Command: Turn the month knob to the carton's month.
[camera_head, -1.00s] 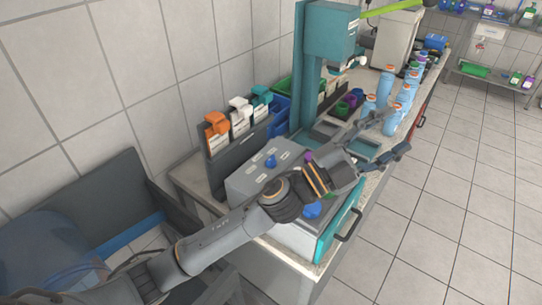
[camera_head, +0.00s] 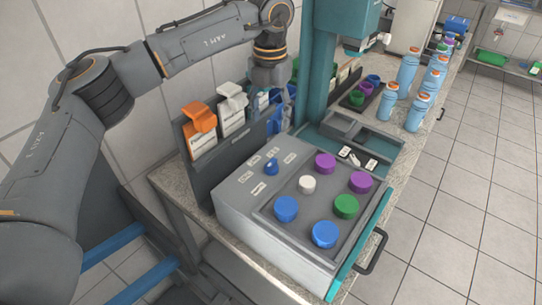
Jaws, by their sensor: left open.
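A grey control box (camera_head: 232,202) stands on the bench. A small blue pointer knob (camera_head: 271,167) sits on its upper left face among several white labels (camera_head: 290,158), whose text is too small to read. My left gripper (camera_head: 279,106) is open, pointing down behind and above the knob, apart from it, at the right end of the carton rack. The rack holds an orange-topped carton (camera_head: 199,119) and a white-topped carton (camera_head: 232,103). My gripper partly hides what stands to their right. I cannot read any month. My right gripper is out of view.
Several round caps, blue (camera_head: 286,208), green (camera_head: 346,206), purple (camera_head: 360,182) and white (camera_head: 307,184), sit on the box's panel. A teal column (camera_head: 318,75) rises close right of my gripper. Blue bottles (camera_head: 417,112) stand farther right.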

